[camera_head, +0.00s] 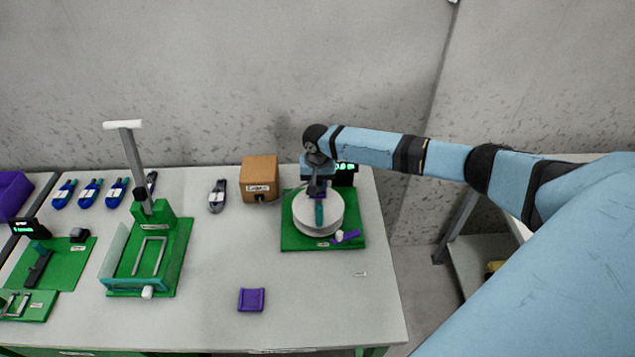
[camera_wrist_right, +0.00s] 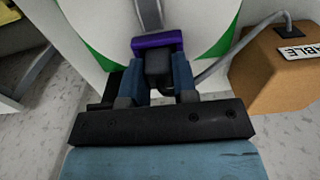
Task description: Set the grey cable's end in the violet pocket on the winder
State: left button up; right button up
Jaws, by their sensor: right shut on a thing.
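The winder is a white round drum (camera_head: 330,226) on a green base (camera_head: 292,238) at the right of the table. The violet pocket (camera_wrist_right: 157,43) sits on the drum; in the head view it is mostly hidden under my gripper. My right gripper (camera_wrist_right: 161,75) is shut on the dark cable end (camera_wrist_right: 158,63), between its two blue fingers. The cable end is right at the pocket's near edge; I cannot tell whether it is seated inside. The grey cable (camera_wrist_right: 238,42) runs from the brown box to behind the fingers. My left gripper is not in view.
The brown cable box (camera_head: 258,178) stands left of the winder. The table's front right is mostly clear.

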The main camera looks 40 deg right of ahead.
jog(key=shift+f, duration=0.15)
jog(key=o, duration=1)
